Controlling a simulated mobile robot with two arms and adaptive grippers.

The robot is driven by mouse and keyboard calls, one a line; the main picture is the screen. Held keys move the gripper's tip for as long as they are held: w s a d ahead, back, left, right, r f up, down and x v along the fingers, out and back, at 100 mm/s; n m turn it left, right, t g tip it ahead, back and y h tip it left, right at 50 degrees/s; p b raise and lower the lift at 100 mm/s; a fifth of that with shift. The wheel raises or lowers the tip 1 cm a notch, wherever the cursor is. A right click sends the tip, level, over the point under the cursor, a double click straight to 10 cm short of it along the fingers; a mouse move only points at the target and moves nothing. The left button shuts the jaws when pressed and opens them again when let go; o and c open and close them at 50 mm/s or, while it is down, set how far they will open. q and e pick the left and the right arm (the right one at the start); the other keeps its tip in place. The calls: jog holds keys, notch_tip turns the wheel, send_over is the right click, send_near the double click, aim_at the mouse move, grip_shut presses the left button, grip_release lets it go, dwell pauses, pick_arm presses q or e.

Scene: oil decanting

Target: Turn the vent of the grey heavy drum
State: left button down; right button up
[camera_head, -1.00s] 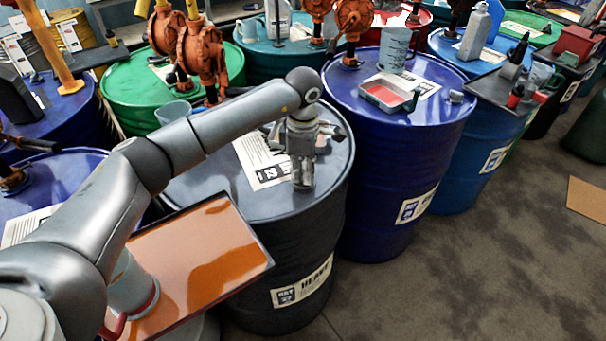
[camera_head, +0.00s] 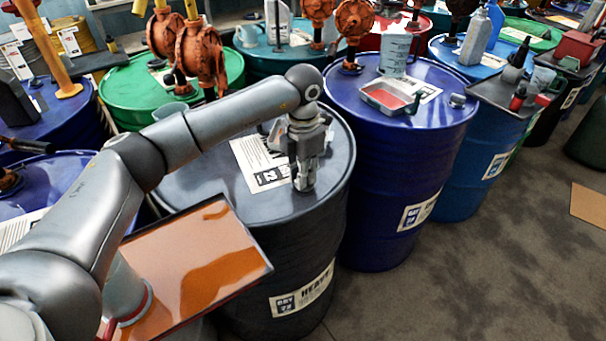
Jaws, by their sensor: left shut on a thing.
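My left gripper (camera_head: 304,183) points down onto the right part of the drum's top. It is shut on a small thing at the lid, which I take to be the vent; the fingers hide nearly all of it. My right gripper is not in view.
A tray of orange oil (camera_head: 262,262) stands in front left of the drum. A blue drum (camera_head: 395,190) stands close on the right, carrying a small tray with red inside (camera_head: 388,98). A green drum (camera_head: 130,92) with an orange pump (camera_head: 203,55) stands behind.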

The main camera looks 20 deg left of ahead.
pick_arm(q)
jog(key=shift+n, duration=0.6)
jog(key=c, duration=1.4)
grip_release()
jog(key=shift+c, duration=0.2)
notch_tip(320, 180, up, 12)
